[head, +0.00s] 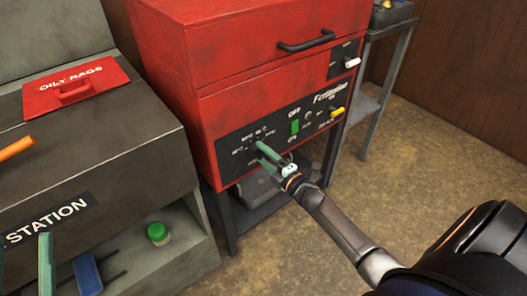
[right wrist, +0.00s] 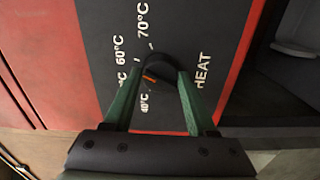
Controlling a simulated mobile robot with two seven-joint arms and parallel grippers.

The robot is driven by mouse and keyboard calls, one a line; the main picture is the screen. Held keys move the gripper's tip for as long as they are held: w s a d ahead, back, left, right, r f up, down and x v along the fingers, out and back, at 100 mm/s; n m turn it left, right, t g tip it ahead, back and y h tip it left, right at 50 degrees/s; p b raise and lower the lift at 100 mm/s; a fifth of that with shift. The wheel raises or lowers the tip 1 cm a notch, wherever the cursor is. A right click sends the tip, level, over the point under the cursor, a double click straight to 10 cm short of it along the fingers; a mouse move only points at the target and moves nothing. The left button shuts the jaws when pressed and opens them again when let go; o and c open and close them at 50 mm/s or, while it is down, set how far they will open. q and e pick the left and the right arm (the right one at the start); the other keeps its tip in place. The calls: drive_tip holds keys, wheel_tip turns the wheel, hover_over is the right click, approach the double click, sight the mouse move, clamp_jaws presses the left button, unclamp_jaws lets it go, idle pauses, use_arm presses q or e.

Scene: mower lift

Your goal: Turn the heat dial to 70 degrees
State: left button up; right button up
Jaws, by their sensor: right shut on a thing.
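The heat dial (right wrist: 160,66) is a dark round knob on the black panel, between the green fingers of my right gripper (right wrist: 158,72). An orange mark on it sits low on its left side, nearer the partly hidden label between 40°C and 60°C than 70°C (right wrist: 143,20). My right gripper is shut on the dial; its fingers hide part of the knob. In the head view my right gripper (head: 268,152) reaches the panel's lower left and covers most of the dial. My left gripper (head: 24,238) shows two green fingers apart, with nothing between them, at the lower left edge.
The red machine (head: 250,85) has a drawer handle (head: 306,42), a green switch (head: 295,127), a white knob (head: 352,62) and a yellow knob (head: 338,112). A grey station with a red oily rags lid (head: 75,85) stands left. Bare floor (head: 420,150) lies right.

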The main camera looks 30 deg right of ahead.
use_arm(q)
wheel_tip(320, 180, down, 19)
drive_tip(key=w+a+n+g+y+p, duration=0.1)
drive_tip(key=w+n+g+y+p, duration=0.1)
drive_tip(key=n+g+y, duration=0.3)
drive_tip(key=shift+w+a+g+y+p, duration=0.15)
drive_tip(key=shift+w+g+y+p, duration=0.15)
drive_tip(key=shift+g+y+p, duration=0.5)
use_arm(e)
drive_tip(key=shift+m, duration=4.4)
use_arm(q)
drive_tip(key=shift+r+g, duration=0.1)
drive_tip(key=shift+g, duration=0.2)
drive_tip(key=shift+h, duration=0.3)
use_arm(e)
drive_tip(key=o, duration=1.4)
drive_tip(key=shift+s, duration=0.1)
